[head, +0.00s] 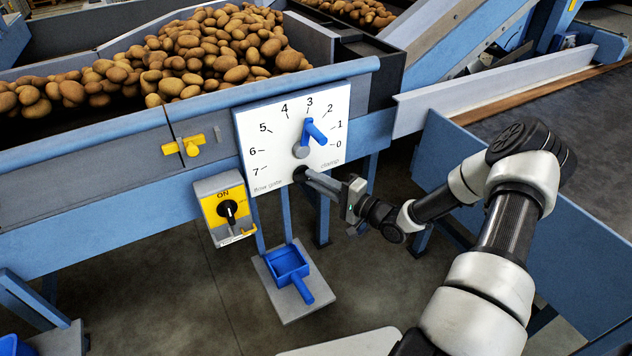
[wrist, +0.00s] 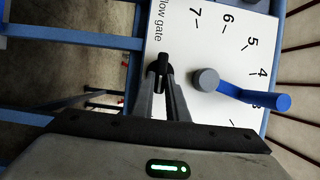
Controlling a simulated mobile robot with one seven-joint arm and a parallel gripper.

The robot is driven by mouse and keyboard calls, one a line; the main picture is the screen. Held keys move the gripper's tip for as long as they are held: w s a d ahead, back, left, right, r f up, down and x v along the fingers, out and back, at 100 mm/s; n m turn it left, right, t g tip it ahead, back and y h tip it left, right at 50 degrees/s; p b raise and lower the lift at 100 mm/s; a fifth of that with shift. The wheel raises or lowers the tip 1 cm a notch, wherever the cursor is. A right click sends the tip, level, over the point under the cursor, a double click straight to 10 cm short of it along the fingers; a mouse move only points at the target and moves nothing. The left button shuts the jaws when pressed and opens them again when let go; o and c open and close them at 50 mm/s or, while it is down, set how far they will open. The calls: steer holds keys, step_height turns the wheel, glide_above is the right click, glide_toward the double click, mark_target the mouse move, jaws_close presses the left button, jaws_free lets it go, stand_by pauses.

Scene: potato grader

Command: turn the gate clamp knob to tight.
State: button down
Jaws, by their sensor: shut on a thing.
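The gate clamp knob (head: 299,174) is small and black, at the lower edge of the white dial plate (head: 262,127). My gripper (head: 308,175) reaches it from the lower right, with its fingers shut on it. In the wrist view the black knob (wrist: 161,66) sits between the two fingertips (wrist: 163,84), which hide part of it. The word "clamp" is printed right of the knob in the head view. I cannot tell whether the knob is tight or loose. The blue flow gate lever (head: 312,132) points near 3 and is apart from my gripper.
A yellow switch box (head: 215,208) with a black rotary switch hangs left of the plate. A yellow latch (head: 184,145) is on the hopper wall. A blue scoop (head: 288,263) lies on a low grey platform (head: 270,278) below. Potatoes (head: 190,55) fill the hopper behind.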

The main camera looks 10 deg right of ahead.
stand_by(0.5)
steer(key=c, duration=1.7)
jaws_free()
steer(key=shift+c, duration=0.2)
steer(key=p+v, duration=0.2)
steer(key=v, duration=1.5)
steer(key=shift+d, duration=0.2)
